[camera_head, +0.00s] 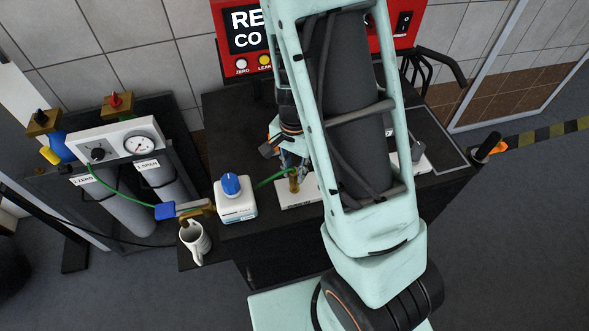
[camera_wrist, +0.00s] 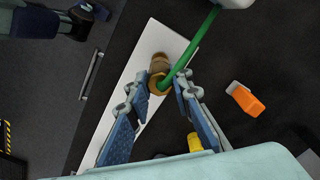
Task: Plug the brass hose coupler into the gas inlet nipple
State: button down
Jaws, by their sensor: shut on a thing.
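The brass hose coupler (camera_wrist: 158,66) sits between my fingertips in the wrist view, with a green hose (camera_wrist: 190,48) running from it. My gripper (camera_wrist: 160,90) is shut on it; the blue-padded fingers stand on either side. In the head view the brass coupler (camera_head: 294,182) shows just below my gripper (camera_head: 291,168), over the left end of a white plate (camera_head: 298,198). The gas inlet nipple is not clearly distinguishable. I cannot tell whether the coupler touches or surrounds it. My arm covers much of the plate in the head view.
A mug (camera_head: 194,241) stands further left, below a blue-handled brass fitting (camera_head: 170,211). A red analyser (camera_head: 240,40) stands behind. An orange-and-white piece (camera_wrist: 246,98) lies right of my fingers.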

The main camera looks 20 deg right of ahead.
jog(key=shift+f+b, duration=0.95)
jog(key=shift+f, duration=0.3)
jog(key=shift+r+p, duration=0.85)
jog(key=shift+r, duration=0.15)
jog(key=shift+f, duration=0.2)
dwell(1.0)
jog(key=shift+f+b, duration=0.35)
jog(key=shift+b, duration=0.1)
jog(key=shift+f+b, duration=0.5)
jog(key=shift+f, duration=0.15)
jog(key=c, duration=1.6)
grip_release()
jog(key=shift+r, duration=0.1)
